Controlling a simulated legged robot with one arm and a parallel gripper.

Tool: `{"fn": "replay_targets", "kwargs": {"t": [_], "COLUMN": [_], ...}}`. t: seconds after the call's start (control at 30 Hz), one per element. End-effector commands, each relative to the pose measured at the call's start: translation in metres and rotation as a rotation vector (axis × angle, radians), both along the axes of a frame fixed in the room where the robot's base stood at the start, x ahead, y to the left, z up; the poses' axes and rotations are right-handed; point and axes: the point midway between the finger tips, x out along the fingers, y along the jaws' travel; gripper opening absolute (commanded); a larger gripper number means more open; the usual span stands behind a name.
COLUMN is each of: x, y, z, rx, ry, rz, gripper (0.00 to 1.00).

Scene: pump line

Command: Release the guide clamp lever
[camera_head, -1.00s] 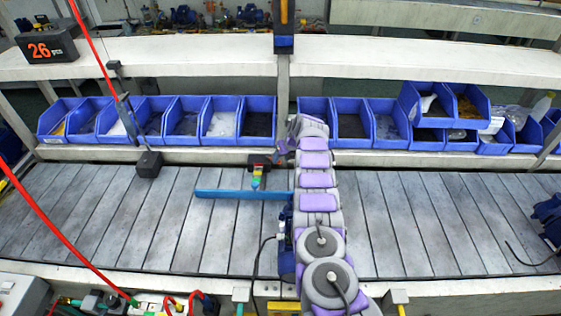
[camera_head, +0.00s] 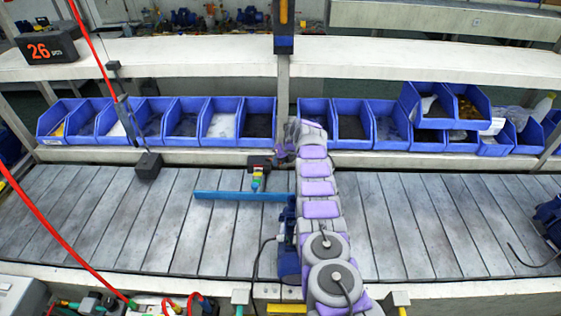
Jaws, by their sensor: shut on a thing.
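The guide is a long blue bar (camera_head: 240,196) lying across the grey slatted conveyor. Behind it, at the conveyor's back edge, is a dark clamp block (camera_head: 259,161) with a small red, yellow and green fitting (camera_head: 257,179) in front. My arm reaches over the conveyor, and its end bends left at the back edge. My gripper (camera_head: 281,153) is just right of the clamp block, shut on what seems to be the clamp lever. The lever itself is too small and too covered by my gripper to make out.
A row of blue bins (camera_head: 222,119) stands on the shelf behind the conveyor. A grey post (camera_head: 283,90) rises behind my gripper. A black block on a stand (camera_head: 148,165) is to the left.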

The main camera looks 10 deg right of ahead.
Motion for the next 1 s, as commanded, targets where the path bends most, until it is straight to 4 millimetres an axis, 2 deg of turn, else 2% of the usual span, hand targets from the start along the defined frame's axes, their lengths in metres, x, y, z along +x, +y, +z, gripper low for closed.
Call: {"fn": "replay_targets", "kwargs": {"t": [0.03,0.17,0.67,1.0], "x": [0.000,0.000,0.000,-0.005], "y": [-0.001,-0.001,-0.001,0.010], "z": [0.000,-0.001,-0.001,0.000], "rx": [-0.001,-0.001,-0.002,-0.002], "ry": [0.000,0.001,0.001,0.005], "rz": [-0.001,-0.001,-0.003,-0.007], "gripper": [0.12,0.00,0.00,0.00]}}
